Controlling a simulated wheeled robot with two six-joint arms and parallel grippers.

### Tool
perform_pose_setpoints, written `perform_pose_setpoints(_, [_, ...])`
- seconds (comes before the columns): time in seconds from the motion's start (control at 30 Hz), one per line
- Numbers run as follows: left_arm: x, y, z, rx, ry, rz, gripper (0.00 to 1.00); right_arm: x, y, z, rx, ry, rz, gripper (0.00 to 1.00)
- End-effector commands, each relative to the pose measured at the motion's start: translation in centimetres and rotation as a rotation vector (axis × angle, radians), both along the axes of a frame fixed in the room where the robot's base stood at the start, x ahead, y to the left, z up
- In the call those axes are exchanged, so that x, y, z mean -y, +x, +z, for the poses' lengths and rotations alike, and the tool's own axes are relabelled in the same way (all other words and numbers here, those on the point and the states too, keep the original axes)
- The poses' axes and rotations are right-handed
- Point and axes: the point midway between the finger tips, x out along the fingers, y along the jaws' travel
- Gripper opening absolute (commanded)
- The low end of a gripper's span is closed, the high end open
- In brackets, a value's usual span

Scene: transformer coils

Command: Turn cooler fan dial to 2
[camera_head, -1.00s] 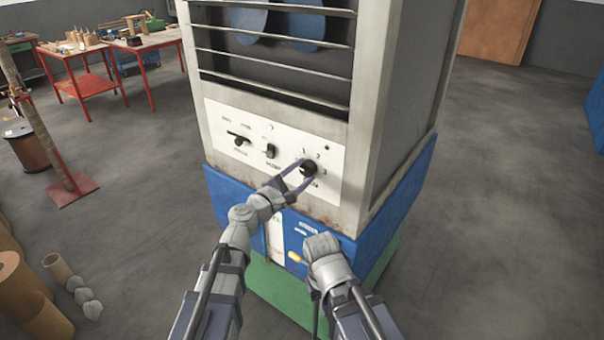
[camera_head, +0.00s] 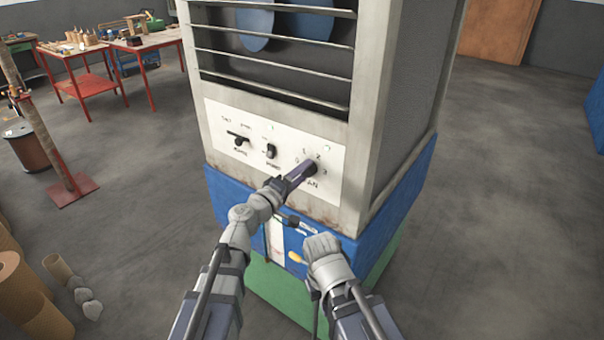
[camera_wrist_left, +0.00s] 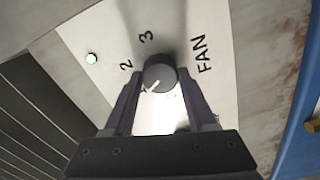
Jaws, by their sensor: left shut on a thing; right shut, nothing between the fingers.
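The fan dial (camera_wrist_left: 159,73) is a dark round knob on the cooler's white control panel (camera_head: 225,118). In the left wrist view its white mark points down-left, away from the printed 2 and 3, towards where the 1 seems to be, close by the left finger. My left gripper (camera_wrist_left: 158,88) is shut on the dial, one finger on each side. In the head view the left gripper (camera_head: 311,168) reaches the dial and mostly hides it. My right gripper (camera_head: 321,244) is shut and empty, low in front of the blue base.
Two black switches, one left (camera_head: 238,137) and one middle (camera_head: 270,150), sit on the panel left of the dial. Grille slats (camera_head: 275,60) lie above. A yellow handle (camera_head: 296,257) is on the blue base (camera_head: 225,195). Red tables (camera_head: 100,52) stand far left.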

Motion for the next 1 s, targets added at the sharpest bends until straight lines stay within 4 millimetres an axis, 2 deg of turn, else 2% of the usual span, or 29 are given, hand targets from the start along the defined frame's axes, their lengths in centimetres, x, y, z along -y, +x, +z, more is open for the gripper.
perform_pose_setpoints(0.6, [0.05, -0.14, -0.08, 0.343, 0.475, -0.001, 0.01, 0.00, 0.00, -0.04, 0.000, 0.000, 0.000, 0.00])
perform_pose_setpoints(1.0, [0.05, -0.16, -0.09, 0.520, 0.717, -0.002, 0.01, 0.00, 0.00, -0.04, 0.000, 0.000, 0.000, 0.00])
